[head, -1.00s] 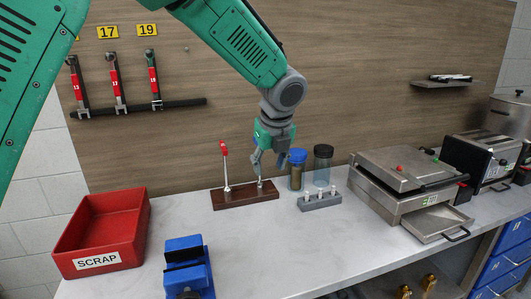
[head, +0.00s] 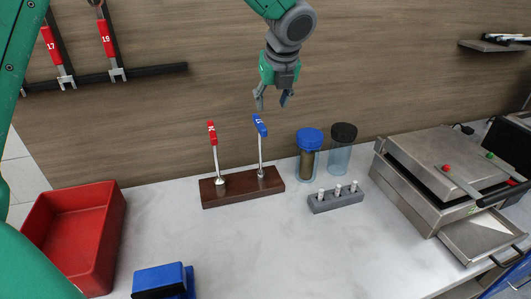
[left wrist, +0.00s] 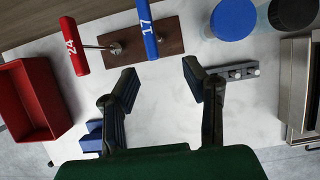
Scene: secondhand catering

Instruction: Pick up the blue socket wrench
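The blue socket wrench (head: 260,130), marked 17, stands upright in a dark wooden block (head: 243,192) on the counter. A red socket wrench (head: 213,140), marked 24, stands upright in the same block to its left. My left gripper (head: 272,101) is open and empty, above and slightly right of the blue handle in the head view. In the left wrist view the blue wrench (left wrist: 148,30) lies ahead of the open fingers (left wrist: 160,85), apart from them. My right gripper is in neither view.
A red bin (head: 75,230) and a blue vise-like object (head: 163,282) are at left. A grey holder with small sockets (head: 335,201), a blue-lidded jar (head: 309,150) and a dark-lidded jar (head: 341,150) stand right of the block. A contact grill (head: 440,170) is farther right.

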